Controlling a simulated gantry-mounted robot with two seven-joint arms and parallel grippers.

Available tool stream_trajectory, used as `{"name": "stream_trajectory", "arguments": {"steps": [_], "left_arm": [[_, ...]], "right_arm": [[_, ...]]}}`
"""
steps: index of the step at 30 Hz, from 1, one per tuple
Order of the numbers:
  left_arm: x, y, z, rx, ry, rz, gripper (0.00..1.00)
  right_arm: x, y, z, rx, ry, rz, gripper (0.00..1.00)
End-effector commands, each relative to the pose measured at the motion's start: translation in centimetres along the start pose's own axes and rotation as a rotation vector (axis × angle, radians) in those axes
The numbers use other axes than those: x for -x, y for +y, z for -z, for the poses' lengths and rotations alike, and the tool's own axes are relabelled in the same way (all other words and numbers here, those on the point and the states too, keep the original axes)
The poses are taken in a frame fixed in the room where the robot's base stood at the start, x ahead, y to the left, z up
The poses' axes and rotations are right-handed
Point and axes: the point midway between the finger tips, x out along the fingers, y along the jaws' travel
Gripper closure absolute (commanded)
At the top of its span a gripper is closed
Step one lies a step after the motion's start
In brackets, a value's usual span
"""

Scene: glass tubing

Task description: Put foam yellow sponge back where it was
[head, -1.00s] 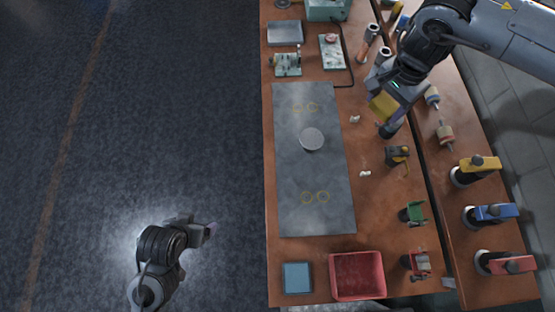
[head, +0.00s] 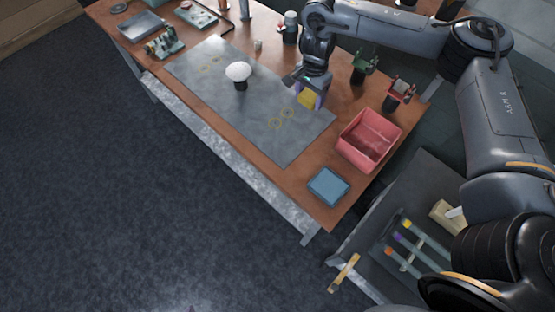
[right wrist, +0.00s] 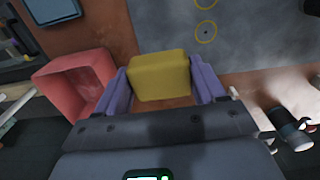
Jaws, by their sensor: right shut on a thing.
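The yellow foam sponge (head: 310,98) is held between the purple fingers of my right gripper (head: 312,92). In the right wrist view the sponge (right wrist: 159,75) sits squarely between the two fingertips of the right gripper (right wrist: 160,82), over the table near the grey mat's edge. The head view shows it above the right edge of the grey mat (head: 215,90), close to a pair of yellow circles. Whether the sponge touches anything below cannot be told. My left gripper does not show in the current frames.
A red bin (head: 368,140) and a blue square tray (head: 328,187) stand at the table's near right end. A white-topped round item (head: 238,72) stands on the mat. Green (head: 363,66) and red (head: 398,94) holders stand behind the bin. An open drawer (head: 400,250) holds tools.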

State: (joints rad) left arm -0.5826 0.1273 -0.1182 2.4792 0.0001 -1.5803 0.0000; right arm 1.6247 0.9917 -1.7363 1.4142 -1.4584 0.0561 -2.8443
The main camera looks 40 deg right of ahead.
Motion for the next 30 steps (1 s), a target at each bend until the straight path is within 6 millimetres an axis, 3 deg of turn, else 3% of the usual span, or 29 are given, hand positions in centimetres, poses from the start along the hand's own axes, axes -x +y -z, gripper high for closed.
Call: {"name": "stream_trajectory", "arguments": {"steps": [1,8,24,30], "left_arm": [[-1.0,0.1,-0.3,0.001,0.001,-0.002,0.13],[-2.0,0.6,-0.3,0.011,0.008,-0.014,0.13],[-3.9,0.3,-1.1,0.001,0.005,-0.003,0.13],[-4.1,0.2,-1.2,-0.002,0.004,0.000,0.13]], "right_arm": [[-1.7,0.5,0.2,-0.007,-0.003,-0.002,0.69],[-4.3,1.3,-0.2,-0.010,-0.002,0.000,0.69],[-10.1,-1.1,-9.3,-0.008,-0.004,-0.001,0.69],[-11.0,-1.5,-10.8,-0.010,-0.002,0.000,0.69]]}}
